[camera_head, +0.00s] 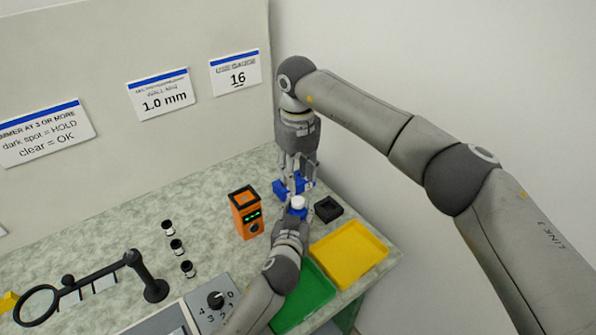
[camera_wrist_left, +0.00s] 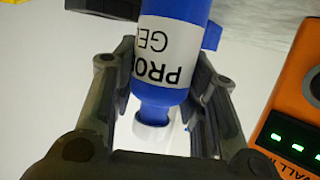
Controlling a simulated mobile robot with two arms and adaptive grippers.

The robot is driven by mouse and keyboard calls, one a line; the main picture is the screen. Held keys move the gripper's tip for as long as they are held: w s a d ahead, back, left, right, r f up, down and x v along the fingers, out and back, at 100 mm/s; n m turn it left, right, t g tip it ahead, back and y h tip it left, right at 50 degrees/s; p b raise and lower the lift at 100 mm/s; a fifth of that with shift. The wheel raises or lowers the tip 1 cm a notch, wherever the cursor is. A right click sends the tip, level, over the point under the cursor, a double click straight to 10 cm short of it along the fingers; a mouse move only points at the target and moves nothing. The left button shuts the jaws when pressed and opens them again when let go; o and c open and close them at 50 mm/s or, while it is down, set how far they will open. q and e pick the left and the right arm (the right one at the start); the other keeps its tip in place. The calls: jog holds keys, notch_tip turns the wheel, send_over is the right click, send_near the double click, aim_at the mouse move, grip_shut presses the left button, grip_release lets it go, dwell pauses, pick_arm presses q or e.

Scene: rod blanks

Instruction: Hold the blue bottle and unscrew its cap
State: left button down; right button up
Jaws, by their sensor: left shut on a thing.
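The blue bottle (camera_wrist_left: 172,60) has a white label with partly visible dark letters and a white cap (camera_wrist_left: 152,135). In the left wrist view it appears cap-down between the fingers of my left gripper (camera_wrist_left: 165,105), which is shut on it. In the head view the white cap (camera_head: 298,202) shows at the top of the bottle, just above my left gripper (camera_head: 293,222). My right gripper (camera_head: 297,168) points down just behind the cap, apart from it, over a blue object (camera_head: 280,190). I cannot tell whether its fingers are open or shut.
An orange device (camera_head: 246,214) with green lights stands left of the bottle. A small black block (camera_head: 328,208) is to the right. A yellow tray (camera_head: 349,254) and a green tray (camera_head: 305,297) lie in front.

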aim_at(298, 200)
jog(key=m, duration=0.6)
jog(key=shift+m, duration=0.4)
jog(key=m, duration=1.5)
jog(key=shift+f, duration=4.05)
